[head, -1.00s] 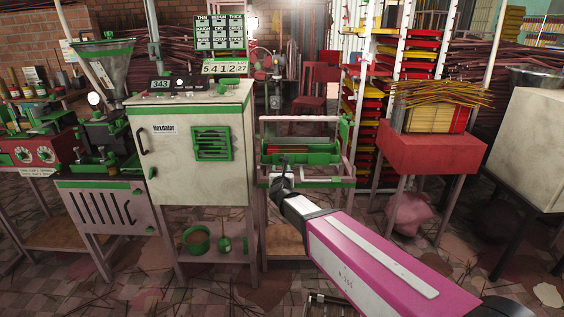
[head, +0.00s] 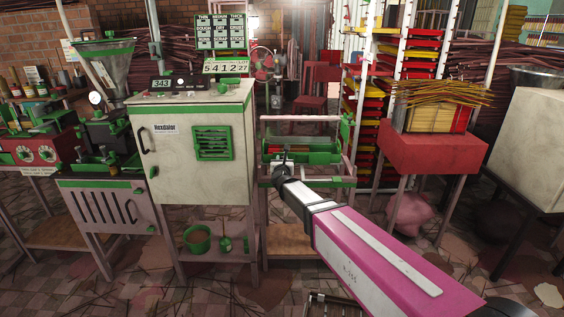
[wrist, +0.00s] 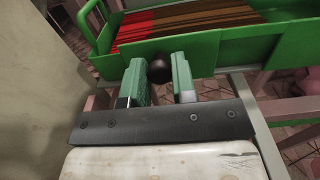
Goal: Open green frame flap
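The green frame (head: 304,150) stands right of the cream cabinet, with a clear panel and pink-grey bars above a green tray. In the wrist view the green tray (wrist: 215,50) holds red and brown incense sticks. A dark round knob (wrist: 158,70) sits at its near front side. My gripper (head: 281,166) is at the front left of the frame. In the wrist view the green fingers of my gripper (wrist: 160,70) are apart, with the knob in the gap between them. I cannot tell whether they touch it.
The cream cabinet (head: 180,175) stands close on the left of my gripper. A red box-table (head: 432,150) with incense sticks and a rack of red and yellow trays (head: 405,70) stand to the right. The floor in front is scattered with loose sticks.

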